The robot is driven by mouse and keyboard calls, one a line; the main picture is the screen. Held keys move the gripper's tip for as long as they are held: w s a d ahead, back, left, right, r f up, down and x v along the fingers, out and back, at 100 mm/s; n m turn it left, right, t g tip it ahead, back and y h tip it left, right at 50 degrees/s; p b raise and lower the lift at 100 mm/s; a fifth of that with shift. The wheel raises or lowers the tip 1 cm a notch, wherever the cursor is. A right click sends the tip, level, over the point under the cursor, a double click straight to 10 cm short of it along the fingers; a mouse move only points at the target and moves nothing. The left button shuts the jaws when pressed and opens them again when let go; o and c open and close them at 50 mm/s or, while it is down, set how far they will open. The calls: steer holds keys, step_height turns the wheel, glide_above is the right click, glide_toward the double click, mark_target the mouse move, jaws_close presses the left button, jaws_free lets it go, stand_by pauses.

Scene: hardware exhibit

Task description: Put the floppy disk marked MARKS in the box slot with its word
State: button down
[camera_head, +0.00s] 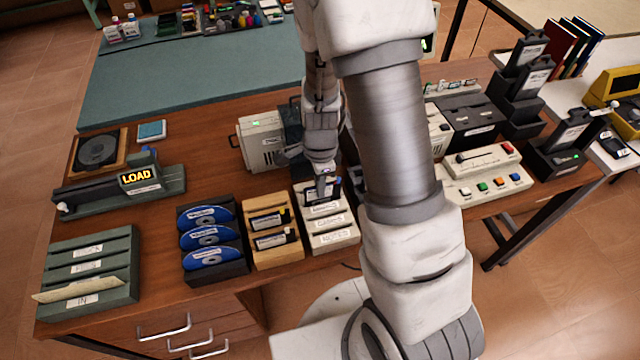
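A white slotted box (340,239) stands near the table's front edge, with a word label at each slot. The front labels look like NOTES and GAMES; the rear label is partly covered. My gripper (322,172) points down over the box's rear part. It appears shut on a dark floppy disk (323,190) with a pale label, held upright at the rear slot. The word on the disk is too small to read. I cannot tell whether the disk's lower edge is inside the slot or just above it. My arm hides the area to the right.
Left of the box stand a wooden rack (262,258) with dark cartridges and a black rack (222,274) with blue discs. A beige machine (262,140) is behind. A LOAD display (137,176) and a green file tray (85,302) are at left. Control boxes (487,185) stand right.

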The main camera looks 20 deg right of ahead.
steer(key=shift+f+b, duration=0.45)
steer(key=shift+f, duration=0.3)
steer(key=c, duration=1)
jaws_free()
steer(key=shift+r, duration=0.1)
step_height(320, 180, up, 8)
steer(key=p, duration=0.7)
